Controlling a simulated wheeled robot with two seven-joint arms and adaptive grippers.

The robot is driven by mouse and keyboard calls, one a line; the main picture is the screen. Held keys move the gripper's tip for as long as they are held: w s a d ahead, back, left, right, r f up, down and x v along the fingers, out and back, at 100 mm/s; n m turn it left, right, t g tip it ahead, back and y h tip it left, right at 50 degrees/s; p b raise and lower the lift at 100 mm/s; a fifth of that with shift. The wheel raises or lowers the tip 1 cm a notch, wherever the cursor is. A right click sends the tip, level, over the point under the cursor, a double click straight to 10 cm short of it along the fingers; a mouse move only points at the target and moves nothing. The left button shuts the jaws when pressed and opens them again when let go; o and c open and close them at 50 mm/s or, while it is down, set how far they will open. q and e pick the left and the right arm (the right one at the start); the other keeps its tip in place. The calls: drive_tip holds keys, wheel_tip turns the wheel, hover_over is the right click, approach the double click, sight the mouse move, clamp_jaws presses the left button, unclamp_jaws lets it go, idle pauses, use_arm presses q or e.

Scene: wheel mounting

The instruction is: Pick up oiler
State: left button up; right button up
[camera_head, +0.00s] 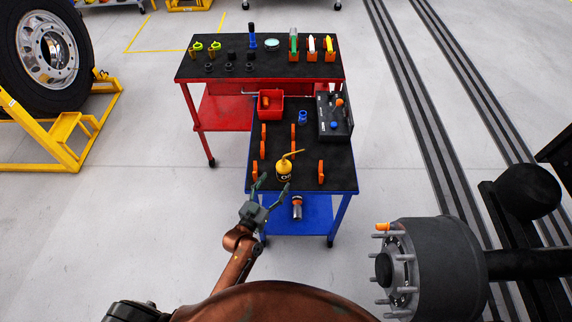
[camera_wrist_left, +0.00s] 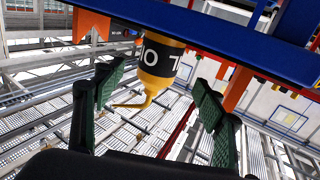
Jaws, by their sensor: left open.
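The oiler (camera_head: 284,173) is a yellow can with a dark label band and a thin bent spout. It stands upright near the front edge of the blue table (camera_head: 342,182). My left gripper (camera_head: 271,188) is open and empty at that front edge, just short of the oiler, with its fingers pointing toward it. In the left wrist view, which looks upside down, the oiler (camera_wrist_left: 161,64) shows between and beyond the two spread green fingers (camera_wrist_left: 158,92). I cannot tell whether a finger touches it. My right gripper is not in view.
Several orange holders (camera_head: 321,172) stand around the oiler. A red bin (camera_head: 271,103), a blue ring-like part (camera_head: 302,117) and a dark tool case (camera_head: 334,128) lie farther back. A red table (camera_head: 190,72) adjoins behind. A wheel hub (camera_head: 400,270) is at front right.

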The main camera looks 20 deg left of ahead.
sight(280, 174)
use_arm(q)
drive_tip(key=shift+w+d, duration=0.25)
drive_tip(key=shift+w, duration=0.75)
drive_tip(key=w, duration=0.3)
drive_tip(key=w+d+b, duration=0.1)
drive_tip(key=w, duration=0.1)
drive_tip(key=shift+r, duration=0.25)
drive_tip(key=shift+w, duration=0.25)
drive_tip(key=c, duration=1.2)
drive_tip(key=shift+r, duration=0.1)
drive_tip(key=shift+c, duration=0.2)
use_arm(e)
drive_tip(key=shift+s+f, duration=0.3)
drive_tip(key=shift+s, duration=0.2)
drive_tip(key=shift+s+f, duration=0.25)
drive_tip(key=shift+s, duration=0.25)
